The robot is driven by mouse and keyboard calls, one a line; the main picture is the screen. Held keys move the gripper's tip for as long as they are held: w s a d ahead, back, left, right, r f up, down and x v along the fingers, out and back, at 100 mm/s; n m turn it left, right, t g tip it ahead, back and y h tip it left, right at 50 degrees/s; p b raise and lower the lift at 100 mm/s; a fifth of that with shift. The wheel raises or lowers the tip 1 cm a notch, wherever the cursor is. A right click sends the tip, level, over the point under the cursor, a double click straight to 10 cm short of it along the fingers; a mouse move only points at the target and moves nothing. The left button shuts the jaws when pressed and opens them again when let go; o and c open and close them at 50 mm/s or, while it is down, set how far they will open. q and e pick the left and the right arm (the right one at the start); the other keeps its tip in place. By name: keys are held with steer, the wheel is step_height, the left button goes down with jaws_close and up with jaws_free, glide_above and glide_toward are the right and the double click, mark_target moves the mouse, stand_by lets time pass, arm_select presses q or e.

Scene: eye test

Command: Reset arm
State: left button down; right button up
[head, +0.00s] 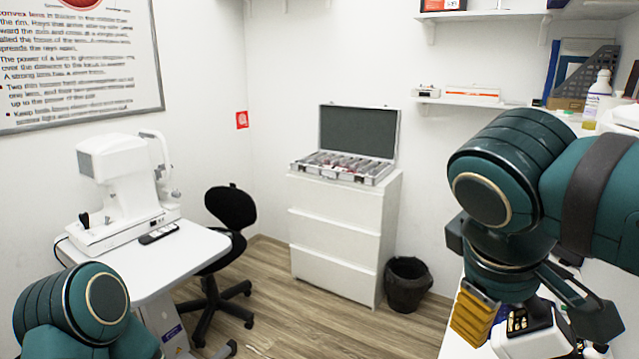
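My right arm comes in from the right side of the head view, dark green with a black band. Its gripper (537,316) points down at the lower right, with its fingers spread wide apart. One finger shows a yellow ribbed pad. A white device with a dark top (524,340) shows between and below the fingers. I cannot tell whether the fingers touch it. My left arm shows only as a green joint at the lower left corner. The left gripper is out of view.
A white table (190,252) at left bears a white eye-test machine (122,180) and a remote (159,233). A black chair (231,207) stands behind it. A white drawer cabinet (335,237) holds an open lens case (357,140). A black bin (407,288) stands beside it. Shelves line the right wall.

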steer(key=w+a+f+g+y, duration=0.1)
steer(key=w+a+f+y, duration=0.15)
steer(key=f, duration=0.65)
steer(key=w+a+f+g+y, duration=0.1)
steer(key=w+a+f+y, duration=0.2)
steer(key=f, duration=0.6)
steer(key=w+a+f+g+y, duration=0.15)
steer(key=a+f, duration=0.25)
steer(key=f, duration=0.5)
steer(key=s+f+m, duration=0.3)
steer(key=s+f, duration=0.1)
steer(key=f, duration=0.8)
steer(key=s+f+m+t, duration=0.1)
steer(key=s+f+m, duration=0.3)
steer(key=f, duration=0.8)
steer(key=shift+a+f+m+y, duration=0.2)
steer(key=shift+a+m+y, duration=0.1)
steer(key=shift+y, duration=0.1)
steer(key=shift+t, duration=0.25)
